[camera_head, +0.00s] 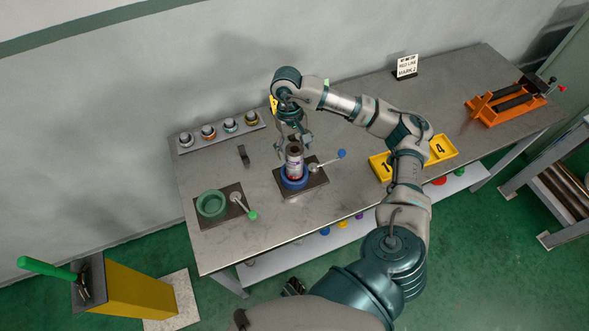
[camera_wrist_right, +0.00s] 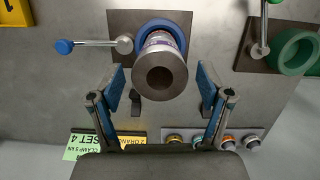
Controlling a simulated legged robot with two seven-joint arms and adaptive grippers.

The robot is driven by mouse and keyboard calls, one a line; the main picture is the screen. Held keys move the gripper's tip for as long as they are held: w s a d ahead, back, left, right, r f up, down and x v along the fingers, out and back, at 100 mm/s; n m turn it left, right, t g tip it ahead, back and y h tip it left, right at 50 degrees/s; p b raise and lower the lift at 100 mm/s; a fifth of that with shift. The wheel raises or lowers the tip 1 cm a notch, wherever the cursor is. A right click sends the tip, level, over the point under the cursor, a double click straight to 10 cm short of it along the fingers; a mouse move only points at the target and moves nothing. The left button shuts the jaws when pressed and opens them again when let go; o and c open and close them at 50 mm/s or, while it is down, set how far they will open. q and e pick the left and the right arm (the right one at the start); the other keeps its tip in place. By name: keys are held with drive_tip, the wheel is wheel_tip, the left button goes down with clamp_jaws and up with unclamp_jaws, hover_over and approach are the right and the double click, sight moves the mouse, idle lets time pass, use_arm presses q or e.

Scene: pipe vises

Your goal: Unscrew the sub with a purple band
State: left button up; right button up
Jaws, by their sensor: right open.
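A grey metal sub (camera_head: 294,156) stands upright in the blue ring vise (camera_head: 296,183) on the table. In the right wrist view the sub (camera_wrist_right: 160,72) shows its open round end, with a narrow purplish band below it, and the blue vise ring (camera_wrist_right: 140,30) around its base. My right gripper (camera_head: 293,140) comes down over the sub from above. In the right wrist view the gripper (camera_wrist_right: 160,85) is open, one finger on each side of the sub, with gaps visible. My left gripper is not in view.
A green ring vise (camera_head: 211,204) with a lever stands to the left. A rack (camera_head: 218,132) with several banded pieces lies behind. Yellow numbered trays (camera_head: 441,150) and an orange stand (camera_head: 508,103) are to the right. The blue-knobbed lever (camera_head: 328,162) is close beside the sub.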

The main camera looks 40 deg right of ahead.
drive_tip(key=m+y, duration=0.1)
drive_tip(key=m, duration=0.4)
drive_tip(key=shift+m+t, duration=0.3)
drive_tip(key=shift+m, duration=0.1)
drive_tip(key=m+t, duration=0.1)
drive_tip(key=m, duration=0.4)
drive_tip(key=shift+d+f+y, duration=0.1)
drive_tip(key=shift+y, duration=0.2)
drive_tip(key=m+t, duration=0.1)
drive_tip(key=m, duration=0.4)
drive_tip(key=shift+m, duration=0.4)
drive_tip(key=m+t, duration=0.1)
drive_tip(key=m, duration=0.4)
drive_tip(key=shift+b, duration=0.3)
